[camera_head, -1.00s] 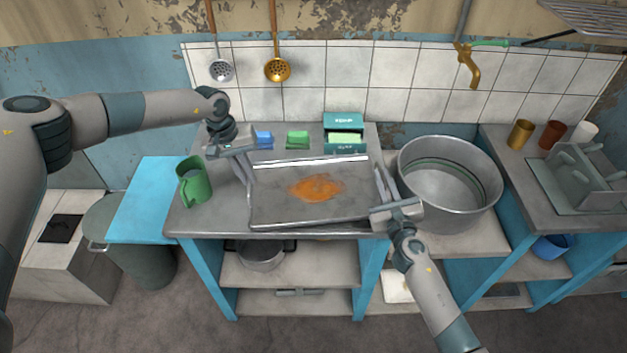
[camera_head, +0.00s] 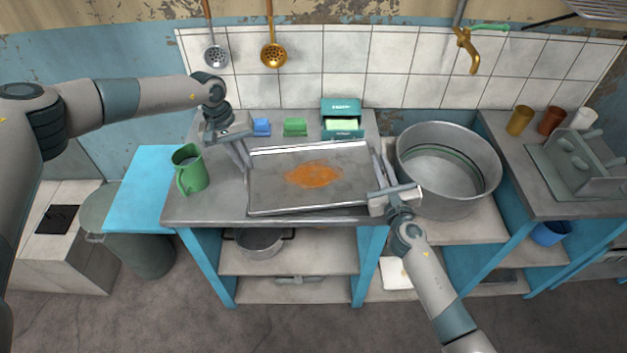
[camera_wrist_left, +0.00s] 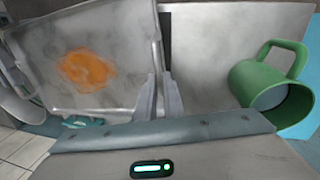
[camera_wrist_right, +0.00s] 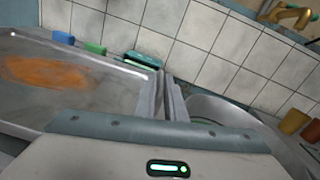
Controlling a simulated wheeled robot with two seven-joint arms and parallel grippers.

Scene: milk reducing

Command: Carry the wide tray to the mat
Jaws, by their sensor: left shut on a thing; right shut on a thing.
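The wide tray (camera_head: 275,195) is a shallow grey metal tray with an orange stain, over the middle of the counter. It also shows in the left wrist view (camera_wrist_left: 115,30) and the right wrist view (camera_wrist_right: 85,95). My left gripper (camera_head: 244,160) is shut on its left rim and my right gripper (camera_head: 378,172) on its right rim. I cannot tell whether the tray touches the counter or hangs just above it. A flat light-blue surface (camera_head: 145,190) lies left of the counter; I cannot tell if it is the mat.
A green mug (camera_head: 188,170) stands on the counter (camera_head: 215,205) left of the tray. Blue (camera_head: 261,127) and green (camera_head: 295,127) blocks and a teal box (camera_head: 341,112) lie behind it. A large metal pot (camera_head: 448,180) stands close on the right, near my right gripper.

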